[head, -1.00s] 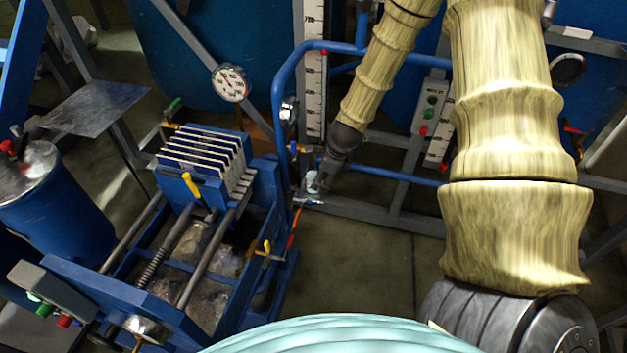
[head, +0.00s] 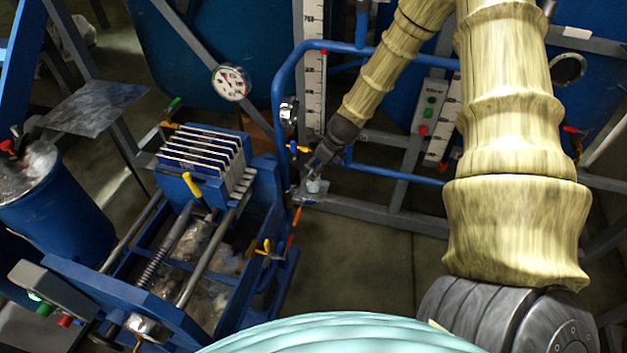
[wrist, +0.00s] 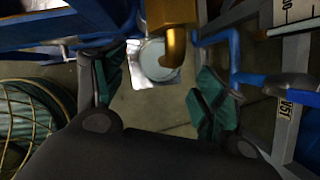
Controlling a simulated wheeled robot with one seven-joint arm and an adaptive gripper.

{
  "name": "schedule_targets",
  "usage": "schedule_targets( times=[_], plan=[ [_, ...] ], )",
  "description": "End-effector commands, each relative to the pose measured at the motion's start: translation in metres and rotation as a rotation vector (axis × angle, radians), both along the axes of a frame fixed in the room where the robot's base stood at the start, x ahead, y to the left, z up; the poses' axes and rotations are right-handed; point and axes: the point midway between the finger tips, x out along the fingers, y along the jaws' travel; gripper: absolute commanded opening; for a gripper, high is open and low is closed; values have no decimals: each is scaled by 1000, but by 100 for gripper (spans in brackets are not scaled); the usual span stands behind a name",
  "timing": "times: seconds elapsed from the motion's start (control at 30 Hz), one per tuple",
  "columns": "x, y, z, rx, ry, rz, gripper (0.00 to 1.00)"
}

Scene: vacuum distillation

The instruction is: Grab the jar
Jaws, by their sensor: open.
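The jar (head: 313,186) is a small pale cup-like shape low beside the blue pipe frame in the head view. In the wrist view the jar (wrist: 157,58) looks like a pale round shape over a shiny metal plate, partly hidden by a brass tap (wrist: 175,42). My gripper (head: 317,168) is just above the jar in the head view. In the wrist view my gripper (wrist: 158,88) is open, its green-padded fingers wide apart, with the jar beyond the tips and between their lines. I cannot tell whether a finger touches it.
A blue filter press (head: 200,160) stands to the left. A blue pipe frame (head: 280,110) and a gauge scale (head: 313,80) rise close to my gripper. Open floor (head: 350,265) is in front.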

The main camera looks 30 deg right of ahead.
Motion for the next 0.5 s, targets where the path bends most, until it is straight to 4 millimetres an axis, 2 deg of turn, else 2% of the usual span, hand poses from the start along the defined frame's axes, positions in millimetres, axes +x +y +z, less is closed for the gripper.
schedule_targets(
  times=[0.17, 0.5],
  plan=[
    [3, 1, -7, -1, 2, 2, 71],
    [17, 7, -34, -1, 1, 0, 71]
  ],
)
